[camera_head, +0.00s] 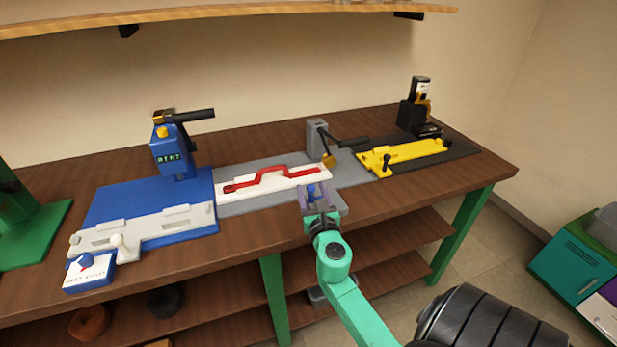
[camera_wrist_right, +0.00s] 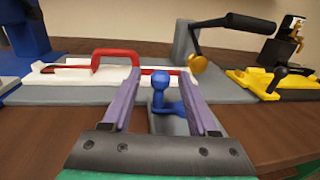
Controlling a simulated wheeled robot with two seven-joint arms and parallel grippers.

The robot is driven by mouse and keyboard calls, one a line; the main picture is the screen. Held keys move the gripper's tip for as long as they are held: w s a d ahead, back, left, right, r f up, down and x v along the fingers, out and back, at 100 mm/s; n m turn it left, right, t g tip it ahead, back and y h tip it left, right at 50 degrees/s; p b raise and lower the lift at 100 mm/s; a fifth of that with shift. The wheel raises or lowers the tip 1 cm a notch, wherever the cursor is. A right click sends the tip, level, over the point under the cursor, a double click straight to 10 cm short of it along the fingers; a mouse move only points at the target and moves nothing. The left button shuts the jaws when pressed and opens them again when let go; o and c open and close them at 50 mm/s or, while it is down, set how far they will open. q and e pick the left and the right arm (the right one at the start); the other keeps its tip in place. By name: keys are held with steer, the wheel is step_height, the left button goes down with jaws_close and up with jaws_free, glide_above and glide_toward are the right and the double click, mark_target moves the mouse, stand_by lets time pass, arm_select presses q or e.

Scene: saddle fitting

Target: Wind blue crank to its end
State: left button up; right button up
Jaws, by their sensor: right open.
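The blue crank (camera_head: 311,191) is at the front edge of the grey middle fixture, in front of the white plate (camera_head: 240,194) with a red bar. In the right wrist view, the crank (camera_wrist_right: 160,79) shows a round upright knob and a low arm running to the right. My right gripper (camera_head: 320,198) is open, with its purple fingers on either side of the knob; they appear apart from it. In the right wrist view, the gripper (camera_wrist_right: 160,92) frames the knob between its fingers. The crank's pivot is partly hidden. My left gripper is not in view.
A blue fixture (camera_head: 110,203) with a display stands at left. A yellow clamp (camera_head: 405,155) on a dark mat is at right. A grey post with a black-handled lever (camera_head: 345,141) rises behind the crank. A shelf (camera_head: 220,12) overhangs the bench.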

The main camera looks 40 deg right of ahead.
steer(key=x, duration=0.4)
steer(key=shift+w+d, duration=0.1)
steer(key=shift+w, duration=0.05)
jaws_close()
steer(key=shift+n+y, duration=0.3)
